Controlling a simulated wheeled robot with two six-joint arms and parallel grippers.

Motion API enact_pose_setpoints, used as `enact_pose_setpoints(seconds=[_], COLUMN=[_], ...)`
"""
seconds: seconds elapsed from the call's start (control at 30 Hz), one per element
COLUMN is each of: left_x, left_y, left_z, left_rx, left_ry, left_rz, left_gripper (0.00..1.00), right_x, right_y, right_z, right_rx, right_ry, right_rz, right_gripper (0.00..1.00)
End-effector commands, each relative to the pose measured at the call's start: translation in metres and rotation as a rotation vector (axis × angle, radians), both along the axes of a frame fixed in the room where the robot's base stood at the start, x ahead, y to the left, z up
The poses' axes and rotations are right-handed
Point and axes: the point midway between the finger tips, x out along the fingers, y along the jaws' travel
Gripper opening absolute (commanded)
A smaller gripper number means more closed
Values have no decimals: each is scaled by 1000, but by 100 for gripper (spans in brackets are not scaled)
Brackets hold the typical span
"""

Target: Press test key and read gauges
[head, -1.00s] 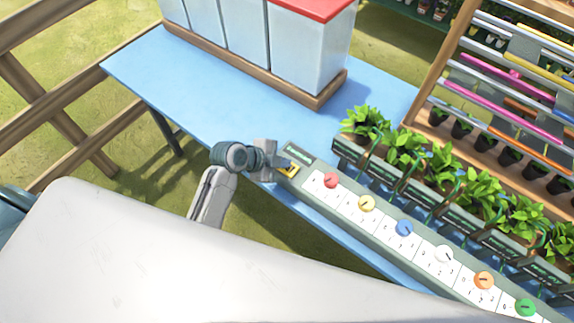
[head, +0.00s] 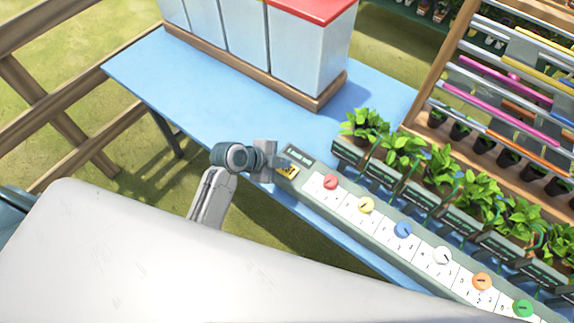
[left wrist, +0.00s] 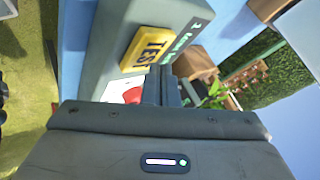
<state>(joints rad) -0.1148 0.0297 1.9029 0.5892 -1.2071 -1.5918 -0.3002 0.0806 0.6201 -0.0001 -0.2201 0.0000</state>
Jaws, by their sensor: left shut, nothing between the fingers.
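The grey control panel (head: 353,234) lies along the front of the blue table with a row of coloured knobs, among them a red knob (head: 331,181) and a yellow knob (head: 366,205). In the left wrist view the key (left wrist: 149,48) reads "TES", the rest hidden. My left gripper (head: 283,164) is shut and empty, its tips over or beside the key; contact cannot be told. My right gripper is not in view. Any gauges are not clearly readable.
Potted plants in dark boxes with small labels (head: 425,190) stand behind the panel. White bins with a red lid (head: 310,8) stand at the back of the blue table (head: 215,85). A wooden rack (head: 440,85) is at right. The table's left part is clear.

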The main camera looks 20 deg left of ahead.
Motion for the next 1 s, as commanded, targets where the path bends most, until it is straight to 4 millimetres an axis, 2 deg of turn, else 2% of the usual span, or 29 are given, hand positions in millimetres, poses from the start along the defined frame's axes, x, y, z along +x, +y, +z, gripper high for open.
enact_pose_setpoints(seconds=[0.07,0.47,1.0], left_x=[0,0,0], left_y=[0,0,0], left_z=[6,8,56], left_rx=[0,0,1], left_ry=[0,-1,-1], left_rz=[0,0,-1], left_gripper=[0,0,0], right_x=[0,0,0], right_y=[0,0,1], right_z=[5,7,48], right_rx=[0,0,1], right_ry=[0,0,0], right_rz=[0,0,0], right_gripper=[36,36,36])
